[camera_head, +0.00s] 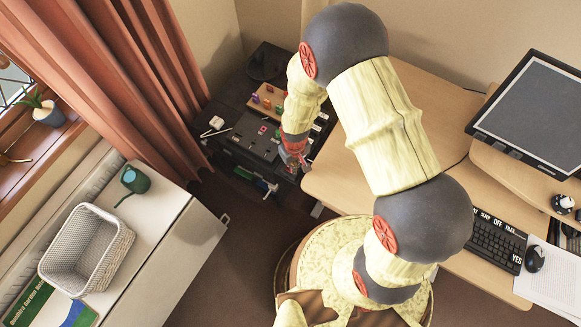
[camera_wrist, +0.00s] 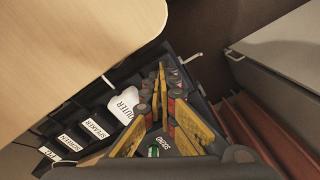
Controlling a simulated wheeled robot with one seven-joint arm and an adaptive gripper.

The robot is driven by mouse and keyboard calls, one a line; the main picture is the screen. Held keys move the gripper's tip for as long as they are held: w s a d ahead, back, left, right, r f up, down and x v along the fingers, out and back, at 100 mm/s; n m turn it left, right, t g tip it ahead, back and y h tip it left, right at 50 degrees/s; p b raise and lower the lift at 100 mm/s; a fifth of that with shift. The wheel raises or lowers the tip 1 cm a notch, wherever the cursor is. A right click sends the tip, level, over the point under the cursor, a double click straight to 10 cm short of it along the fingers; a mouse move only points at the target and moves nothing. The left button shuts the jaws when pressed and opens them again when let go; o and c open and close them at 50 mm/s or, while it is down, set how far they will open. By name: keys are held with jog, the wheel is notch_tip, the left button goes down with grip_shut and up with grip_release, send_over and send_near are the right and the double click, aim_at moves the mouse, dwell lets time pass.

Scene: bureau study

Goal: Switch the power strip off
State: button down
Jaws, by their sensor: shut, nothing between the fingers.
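A long black unit with white labels (camera_wrist: 97,129), which I take to be the power strip, runs diagonally beside the wooden desk edge in the wrist view. Its labels read ROUTER, SPEAKER, SCREEN and one partly cut off. My gripper (camera_wrist: 161,70) is shut and empty, its fingers over the right end of this unit. The fingers hide part of that end, and I cannot make out the switch or its position. A small green spot (camera_wrist: 153,151) shows between the finger bases. In the head view, my gripper (camera_head: 292,160) is low by the dark bench (camera_head: 232,140).
The wooden desk (camera_head: 335,180) is close to my gripper, with a keyboard (camera_head: 497,240), mouse (camera_head: 534,259) and monitor (camera_head: 530,110) farther right. A white cabinet (camera_head: 160,225) bears a basket (camera_head: 85,250) and a green watering can (camera_head: 134,180). A curtain (camera_head: 130,75) hangs left of the bench.

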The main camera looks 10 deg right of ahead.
jog(key=shift+r+p, duration=2.3)
jog(key=shift+r, duration=1)
jog(key=shift+s+d, duration=0.15)
jog(key=shift+s, duration=0.3)
jog(key=s+d+g, duration=0.1)
jog(key=s+g, duration=0.1)
jog(key=s, duration=0.2)
jog(key=s+d+r+m+t+b, duration=0.1)
jog(key=s+d+r+t, duration=0.1)
jog(key=r, duration=1.2)
jog(key=s+d+r+m+t+b, duration=0.1)
jog(key=d+r, duration=0.4)
jog(key=r, duration=0.8)
jog(key=s+d+r+m+t+b, duration=0.1)
jog(key=s+d+r+m+t, duration=0.1)
jog(key=r, duration=1.2)
jog(key=s+d+t, duration=0.1)
jog(key=s+t, duration=0.1)
jog(key=shift+s+d+r+t, duration=0.15)
jog(key=shift+d+r+t, duration=0.15)
jog(key=shift+d, duration=0.05)
